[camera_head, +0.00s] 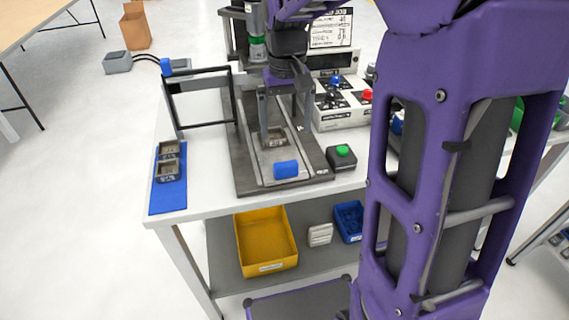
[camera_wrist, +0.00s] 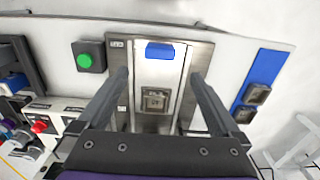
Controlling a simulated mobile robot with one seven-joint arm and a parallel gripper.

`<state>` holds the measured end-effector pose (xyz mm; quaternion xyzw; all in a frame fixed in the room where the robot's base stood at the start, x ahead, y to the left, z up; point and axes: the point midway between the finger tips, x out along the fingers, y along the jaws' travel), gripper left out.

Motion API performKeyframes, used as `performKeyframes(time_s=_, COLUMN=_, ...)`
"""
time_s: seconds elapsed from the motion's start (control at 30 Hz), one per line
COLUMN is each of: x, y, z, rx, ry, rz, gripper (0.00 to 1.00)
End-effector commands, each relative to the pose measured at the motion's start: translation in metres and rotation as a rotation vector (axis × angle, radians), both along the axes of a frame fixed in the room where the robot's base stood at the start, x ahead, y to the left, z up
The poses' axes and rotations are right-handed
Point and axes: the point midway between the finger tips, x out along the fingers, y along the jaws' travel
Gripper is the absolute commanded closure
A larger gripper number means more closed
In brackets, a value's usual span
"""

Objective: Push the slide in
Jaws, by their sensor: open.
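The slide (camera_head: 262,165) is a light metal plate with a blue handle (camera_head: 286,169) at its front end. It lies on a dark fixture base (camera_head: 242,178) near the table's front edge. A small grey square part (camera_head: 274,138) sits on the slide. In the wrist view the slide (camera_wrist: 151,75) runs down the middle, with the blue handle (camera_wrist: 160,51) at its top and the part (camera_wrist: 156,100) below. My gripper (camera_head: 283,135) is open and empty above the slide, fingers pointing down. In the wrist view its fingertips (camera_wrist: 160,75) spread to either side of the slide; contact cannot be told.
A black box with a green button (camera_head: 342,158) stands right of the base. A blue mat (camera_head: 168,197) with two grey parts lies left, beside a dark upright frame (camera_head: 200,123). A control box (camera_head: 340,112) stands behind. A yellow bin (camera_head: 266,238) is on the lower shelf.

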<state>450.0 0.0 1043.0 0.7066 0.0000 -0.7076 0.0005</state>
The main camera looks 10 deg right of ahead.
Motion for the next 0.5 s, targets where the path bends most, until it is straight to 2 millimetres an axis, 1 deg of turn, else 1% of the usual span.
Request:
performKeyframes(time_s=0.03, x=-0.001, y=0.000, z=-0.015, rx=0.000, ry=0.005, rz=0.000, gripper=0.00)
performKeyframes(time_s=0.2, x=-0.001, y=0.000, z=-0.053, rx=0.001, ry=0.005, rz=-0.001, gripper=0.00)
performKeyframes(time_s=0.4, x=0.000, y=0.000, z=-0.090, rx=0.002, ry=0.002, rz=-0.001, gripper=0.00)
performKeyframes(time_s=0.5, x=0.000, y=0.000, z=-0.104, rx=0.002, ry=0.002, rz=-0.001, gripper=0.00)
